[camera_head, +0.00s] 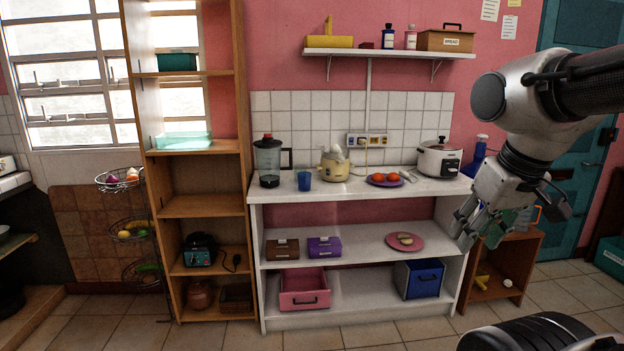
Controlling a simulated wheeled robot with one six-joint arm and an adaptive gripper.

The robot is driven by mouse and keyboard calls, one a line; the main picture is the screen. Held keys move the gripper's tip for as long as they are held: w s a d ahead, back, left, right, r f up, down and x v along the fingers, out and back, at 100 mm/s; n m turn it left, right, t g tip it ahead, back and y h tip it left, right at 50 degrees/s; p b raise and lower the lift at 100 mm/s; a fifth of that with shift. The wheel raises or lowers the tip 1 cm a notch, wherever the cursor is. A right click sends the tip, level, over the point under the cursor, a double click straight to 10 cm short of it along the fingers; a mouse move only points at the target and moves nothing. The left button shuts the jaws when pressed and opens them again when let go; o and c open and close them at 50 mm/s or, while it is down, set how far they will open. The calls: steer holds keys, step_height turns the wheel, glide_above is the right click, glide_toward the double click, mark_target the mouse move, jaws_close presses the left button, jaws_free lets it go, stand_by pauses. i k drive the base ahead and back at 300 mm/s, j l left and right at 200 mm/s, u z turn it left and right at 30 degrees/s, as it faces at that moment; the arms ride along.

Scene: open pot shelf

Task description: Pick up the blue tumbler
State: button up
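The blue tumbler (304,181) stands upright on the white counter top (345,189), towards its left end. It is between the blender (268,163) and a yellowish appliance (334,166), apart from both. My gripper (510,222) is at the right of the view, pointing down, well to the right of the tumbler. Its fingers are spread open, and I see nothing held between them. It covers part of the counter unit's right end and of a small wooden stand behind it.
A purple plate with red items (384,184) and a rice cooker (439,160) stand on the counter's right half. A wall shelf (390,53) hangs above. A tall wooden shelf (199,205) stands close to the counter's left end. The counter front near the tumbler is clear.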

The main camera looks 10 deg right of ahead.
mark_target(303, 178)
steer(key=i+u, duration=0.2)
steer(key=i, duration=0.35)
steer(key=i+u, duration=0.25)
steer(key=i, duration=0.25)
steer(key=i+l+u, duration=0.2)
steer(key=i, duration=0.3)
steer(key=i+l+u, duration=0.25)
steer(key=i, duration=0.25)
